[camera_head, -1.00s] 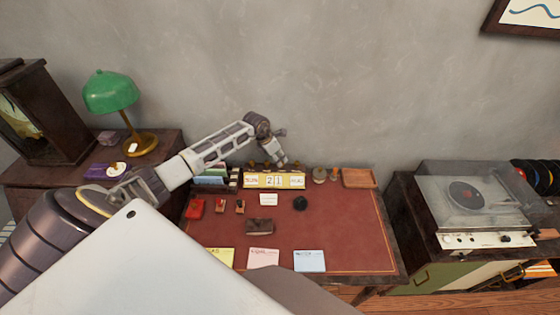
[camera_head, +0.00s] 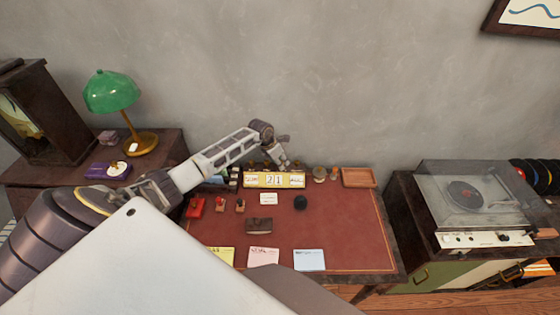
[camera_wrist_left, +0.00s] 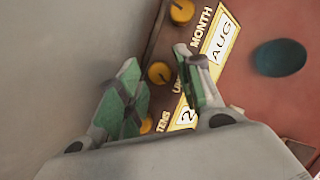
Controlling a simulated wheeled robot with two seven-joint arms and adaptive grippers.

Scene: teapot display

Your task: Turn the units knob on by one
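The desk calendar (camera_head: 274,180) stands at the back of the red-topped desk, with cream cards on its front. In the left wrist view, its cards (camera_wrist_left: 221,42) read AUG under MONTH, and a 2 shows lower down. The yellow units knob (camera_wrist_left: 160,74) sits on the calendar's dark back side, between the month knob (camera_wrist_left: 182,11) and the partly hidden tens knob (camera_wrist_left: 143,124). My left gripper (camera_wrist_left: 156,60) is open, with its green-padded fingers on either side of the units knob in the picture. I cannot tell whether they touch it. My right gripper is not in view.
Red items (camera_head: 196,207) are to the left, and a wooden tray (camera_head: 358,177) is to the right. The grey wall is close behind the desk.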

